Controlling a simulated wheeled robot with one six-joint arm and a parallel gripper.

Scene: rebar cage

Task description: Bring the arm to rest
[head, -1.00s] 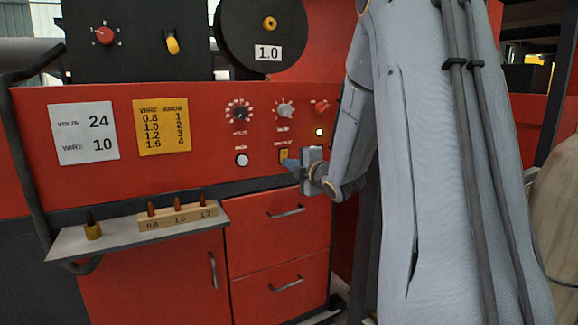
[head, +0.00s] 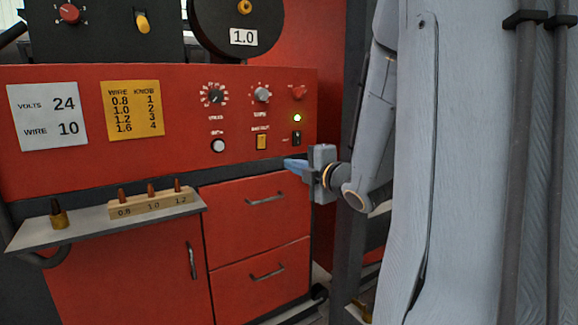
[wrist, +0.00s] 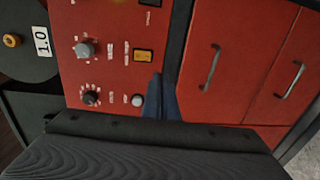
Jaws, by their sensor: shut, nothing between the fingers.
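My gripper (head: 292,165) is in front of the red machine, just below and right of the yellow switch (head: 262,142), and apart from the panel as far as I can see. Its blue fingertips are together with nothing between them. In the wrist view the blue fingers (wrist: 161,100) point at the dark strip under the control panel. The yellow switch also shows in the wrist view (wrist: 143,56). My grey arm fills the right side of the head view.
A shelf (head: 100,226) holds a wooden tip block (head: 150,204). Drawers with handles (head: 265,198) sit below. A dark post (head: 350,240) stands beside my arm.

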